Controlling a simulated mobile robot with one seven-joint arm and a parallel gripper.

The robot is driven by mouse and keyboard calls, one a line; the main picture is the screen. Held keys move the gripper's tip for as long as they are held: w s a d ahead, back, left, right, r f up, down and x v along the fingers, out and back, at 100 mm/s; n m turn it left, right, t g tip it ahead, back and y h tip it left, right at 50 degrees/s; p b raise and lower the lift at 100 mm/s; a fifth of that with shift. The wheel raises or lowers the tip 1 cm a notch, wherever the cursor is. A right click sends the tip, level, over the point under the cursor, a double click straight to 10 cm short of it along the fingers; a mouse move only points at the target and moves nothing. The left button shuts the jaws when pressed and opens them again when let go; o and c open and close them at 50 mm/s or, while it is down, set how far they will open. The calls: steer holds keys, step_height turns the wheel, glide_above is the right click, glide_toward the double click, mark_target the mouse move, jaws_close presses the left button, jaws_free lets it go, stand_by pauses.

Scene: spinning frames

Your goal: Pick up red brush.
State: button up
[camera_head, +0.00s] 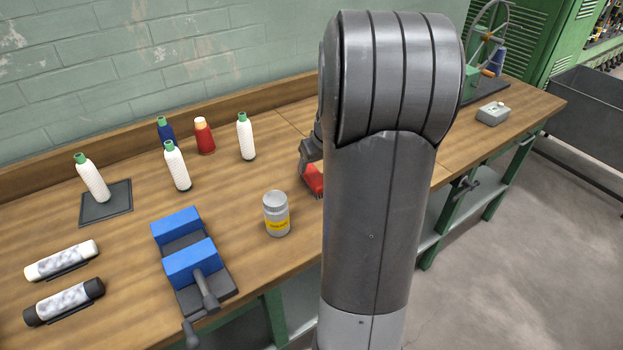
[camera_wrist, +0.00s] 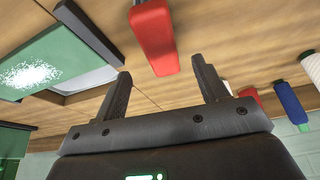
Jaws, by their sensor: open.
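The red brush (camera_wrist: 153,38) lies on the wooden bench, its red body reaching down from the top of the wrist view. In the head view a small part of the brush (camera_head: 313,181) shows beside my arm; the rest is hidden behind it. My gripper (camera_wrist: 161,77) is open and empty. Its two dark fingers point toward the bench, one on either side of the brush's near end in the picture. I cannot tell the remaining gap in depth. In the head view my gripper is mostly hidden by my arm.
A grey jar (camera_head: 277,214) stands left of the brush. White, blue and red thread spools (camera_head: 204,136) stand near the wall. A blue vise (camera_head: 192,263) is at the front edge. A green, white-speckled object (camera_wrist: 42,65) lies at left in the wrist view.

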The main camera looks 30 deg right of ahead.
mark_target(313, 174)
steer(key=shift+x, duration=3.25)
steer(key=shift+s+f, duration=0.1)
steer(key=shift+f, duration=0.2)
steer(key=c, duration=1.1)
